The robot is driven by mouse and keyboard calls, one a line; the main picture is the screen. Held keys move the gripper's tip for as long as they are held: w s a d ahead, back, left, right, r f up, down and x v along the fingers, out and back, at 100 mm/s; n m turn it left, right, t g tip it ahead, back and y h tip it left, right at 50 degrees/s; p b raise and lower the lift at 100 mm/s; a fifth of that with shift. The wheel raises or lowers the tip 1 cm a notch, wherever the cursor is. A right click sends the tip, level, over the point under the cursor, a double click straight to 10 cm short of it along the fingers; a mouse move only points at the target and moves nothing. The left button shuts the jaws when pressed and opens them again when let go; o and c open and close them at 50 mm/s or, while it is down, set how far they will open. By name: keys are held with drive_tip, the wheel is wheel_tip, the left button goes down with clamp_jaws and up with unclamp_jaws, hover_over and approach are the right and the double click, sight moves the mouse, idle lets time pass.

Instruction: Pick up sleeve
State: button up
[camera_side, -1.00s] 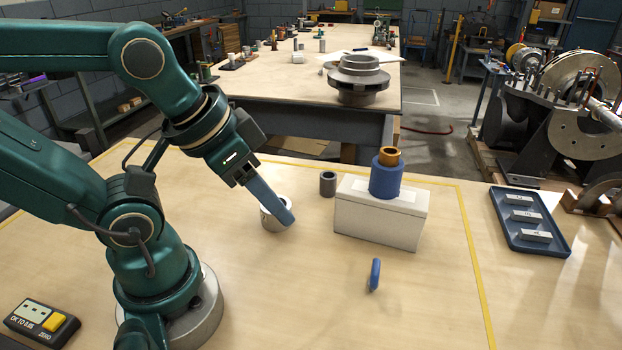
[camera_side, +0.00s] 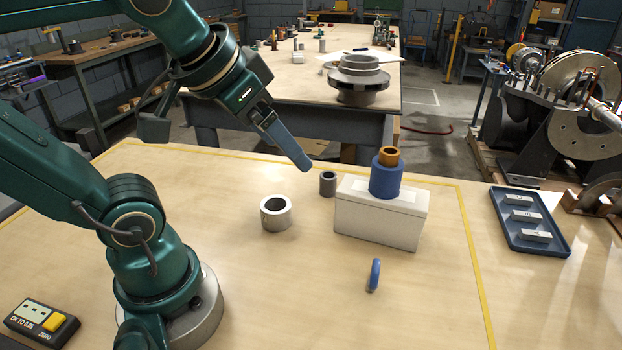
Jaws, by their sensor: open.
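The frames do not settle which part is the sleeve. A short, thick-walled silver ring (camera_side: 276,213) stands upright on the bench, its bore open at the top. A smaller dark grey hollow cylinder (camera_side: 328,184) stands behind it to the right. A bronze hollow cylinder (camera_side: 389,157) sits in the top of a blue stepped body (camera_side: 386,180). My gripper (camera_side: 302,164) is open and empty. Its blue fingers point down to the right, above the bench, up and left of the grey cylinder in the picture. One finger largely hides the other.
The blue body stands on a white block (camera_side: 378,219). A blue ring (camera_side: 375,275) stands on edge in front. A blue tray (camera_side: 530,222) with labelled pieces lies at the right. A button box (camera_side: 42,322) is at the front left.

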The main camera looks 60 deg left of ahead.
drive_tip(key=w+a+r+n+t+y, duration=0.3)
drive_tip(key=w+a+r+t+y, duration=0.15)
drive_tip(key=w+a, duration=0.65)
drive_tip(key=m+t+h, duration=0.4)
drive_tip(key=m, duration=0.1)
hover_over(323, 176)
drive_tip(key=s+a, duration=0.1)
drive_tip(key=a, duration=0.1)
drive_tip(key=s+f+h, duration=0.1)
drive_tip(key=f, duration=0.6)
drive_tip(key=s+d+f+g+h, duration=0.1)
drive_tip(key=f+h, duration=0.1)
drive_tip(key=f, duration=0.5)
drive_tip(key=s+d+f+m+g+h, duration=0.1)
drive_tip(key=f, duration=0.7)
drive_tip(key=shift+d+f+h, duration=0.1)
drive_tip(key=shift+d+h, duration=0.05)
drive_tip(key=shift+h, duration=0.2)
drive_tip(key=shift+f, duration=0.25)
drive_tip(key=shift+w+f, duration=0.15)
drive_tip(key=shift+w, duration=0.15)
drive_tip(key=shift+x, duration=2.25)
